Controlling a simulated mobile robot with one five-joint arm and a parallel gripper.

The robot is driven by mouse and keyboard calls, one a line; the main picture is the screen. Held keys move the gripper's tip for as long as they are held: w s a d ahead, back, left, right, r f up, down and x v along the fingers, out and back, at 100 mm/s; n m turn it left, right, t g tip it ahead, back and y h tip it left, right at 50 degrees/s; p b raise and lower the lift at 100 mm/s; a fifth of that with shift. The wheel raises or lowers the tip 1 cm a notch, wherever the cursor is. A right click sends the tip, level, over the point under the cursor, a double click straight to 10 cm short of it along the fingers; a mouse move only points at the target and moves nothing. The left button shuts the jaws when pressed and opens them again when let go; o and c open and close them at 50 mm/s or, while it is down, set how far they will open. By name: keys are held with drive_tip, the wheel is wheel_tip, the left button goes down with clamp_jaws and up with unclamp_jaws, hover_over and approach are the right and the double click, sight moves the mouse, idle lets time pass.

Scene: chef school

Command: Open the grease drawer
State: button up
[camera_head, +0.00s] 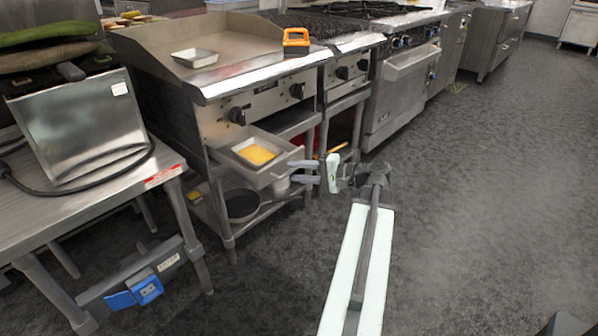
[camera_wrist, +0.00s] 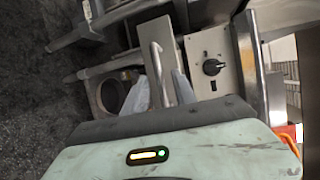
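The grease drawer (camera_head: 282,167) is pulled partway out beneath the griddle's control panel in the head view. A metal pan holding something yellow (camera_head: 256,154) sits inside it. In the wrist view the drawer's front (camera_wrist: 134,97) shows with a curved metal handle (camera_wrist: 157,68). My gripper (camera_head: 291,171) is at the drawer's front, with a gap between its two fingers. In the wrist view its fingers (camera_wrist: 168,86) lie on either side of the handle. Contact with the handle is not clear. The drawer's inside is hidden in the wrist view.
The griddle (camera_head: 220,62) carries a small metal tray (camera_head: 195,58) and an orange-handled item (camera_head: 296,38). A lower shelf holds a dark pan (camera_head: 241,205). A steel table (camera_head: 90,190) stands at left. The floor (camera_head: 480,180) at right is clear.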

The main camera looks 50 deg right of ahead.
drive_tip(key=p+v, duration=0.1)
drive_tip(key=v, duration=0.7)
idle(0.5)
